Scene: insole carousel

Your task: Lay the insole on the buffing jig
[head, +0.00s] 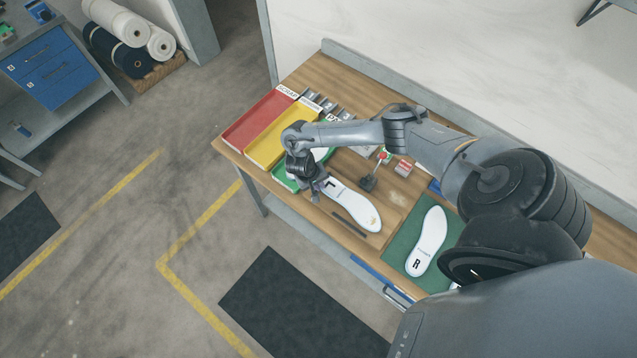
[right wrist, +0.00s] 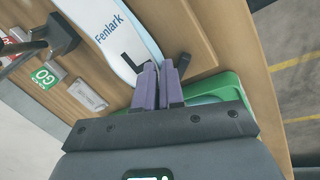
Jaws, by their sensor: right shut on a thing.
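In the right wrist view the same insole (right wrist: 105,30) shows the word Fenlark and the black L. My right gripper (head: 319,188) is shut on its heel end; the purple fingers (right wrist: 160,70) meet at the heel edge beside the L. I cannot tell whether the insole touches the surface below. I cannot make out the buffing jig for certain. My left gripper is not in view.
Red (head: 262,118), yellow (head: 250,153) and green (head: 281,181) trays stand at the bench's left. A dark block with a lever (head: 367,184) stands close behind the insole. A green mat (head: 399,262) holds an insole marked R (head: 429,240). A dark strip (head: 349,224) lies in front.

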